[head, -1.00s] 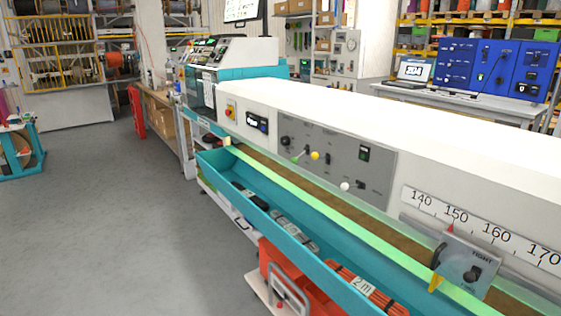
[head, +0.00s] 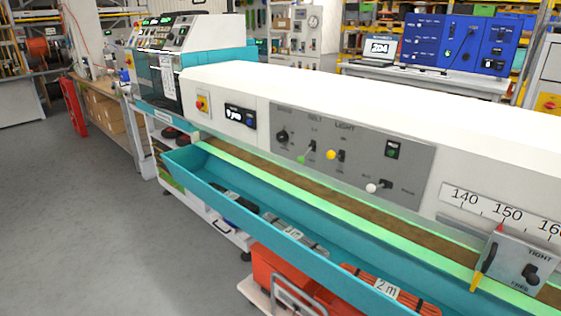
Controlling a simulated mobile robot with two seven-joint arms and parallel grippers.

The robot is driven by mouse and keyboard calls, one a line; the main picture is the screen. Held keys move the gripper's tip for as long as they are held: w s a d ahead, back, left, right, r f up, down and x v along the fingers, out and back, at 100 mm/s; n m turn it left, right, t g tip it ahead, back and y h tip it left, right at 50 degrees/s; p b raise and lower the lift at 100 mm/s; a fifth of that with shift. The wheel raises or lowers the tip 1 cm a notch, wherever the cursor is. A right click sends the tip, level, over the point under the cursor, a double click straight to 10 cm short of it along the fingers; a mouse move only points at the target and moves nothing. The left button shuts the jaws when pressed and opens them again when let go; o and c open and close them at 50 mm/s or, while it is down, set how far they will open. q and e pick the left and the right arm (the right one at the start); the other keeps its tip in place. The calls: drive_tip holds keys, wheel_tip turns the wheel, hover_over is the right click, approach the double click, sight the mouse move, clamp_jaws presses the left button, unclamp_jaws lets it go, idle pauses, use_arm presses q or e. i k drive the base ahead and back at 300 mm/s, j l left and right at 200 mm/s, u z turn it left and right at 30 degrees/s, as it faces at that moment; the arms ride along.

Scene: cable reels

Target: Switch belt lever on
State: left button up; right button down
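The belt lever (head: 302,158) has a green knob and sits under the label BELT on the grey control panel (head: 408,167). Its knob hangs low, down and left of its pivot. To its right, under the label LIGHT, is a lever with a yellow knob (head: 331,154). A lever with a white knob (head: 372,188) sits lower right on the same panel. Neither of my grippers is in view.
A teal trough (head: 225,187) with bundled items runs along the machine's front below the panel. A measuring stop (head: 513,262) stands at the lower right. Orange bins (head: 268,279) are beneath the trough. Grey floor (head: 95,220) is open at the left.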

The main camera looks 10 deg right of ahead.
sight(300, 159)
drive_tip(key=i+j, duration=0.3)
drive_tip(key=i+j+z, duration=0.1)
drive_tip(key=i+j, duration=0.15)
drive_tip(key=j, duration=0.3)
drive_tip(key=i+j, duration=0.25)
drive_tip(key=j, duration=0.15)
